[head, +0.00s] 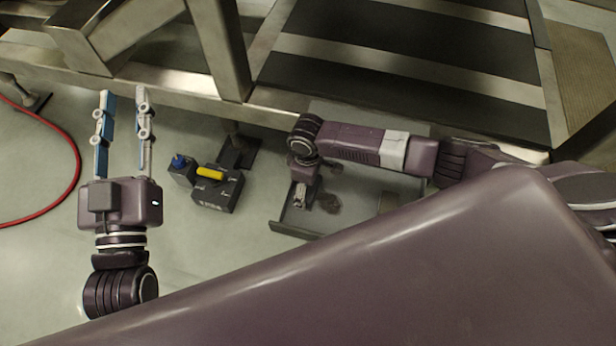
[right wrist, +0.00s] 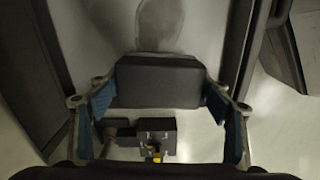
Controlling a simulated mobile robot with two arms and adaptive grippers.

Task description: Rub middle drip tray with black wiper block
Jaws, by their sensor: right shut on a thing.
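The grey drip tray (head: 368,203) lies on the floor, partly under the steel frame and partly hidden by my right arm. A dark smudge (head: 327,203) marks its bottom and also shows in the right wrist view (right wrist: 160,25). My right gripper (head: 302,197) is low over the tray's left part, left of the smudge. In the right wrist view it is shut on the black wiper block (right wrist: 158,82), held between its blue-padded fingers. Whether the block touches the tray is unclear. My left gripper (head: 122,118) is open and empty over the floor, left of the tray.
A black tool box (head: 217,190) with a yellow handle and a blue knob stands left of the tray. A red hose (head: 75,165) curves over the floor at far left. The steel frame (head: 233,50) and its beams overhang the tray's far side.

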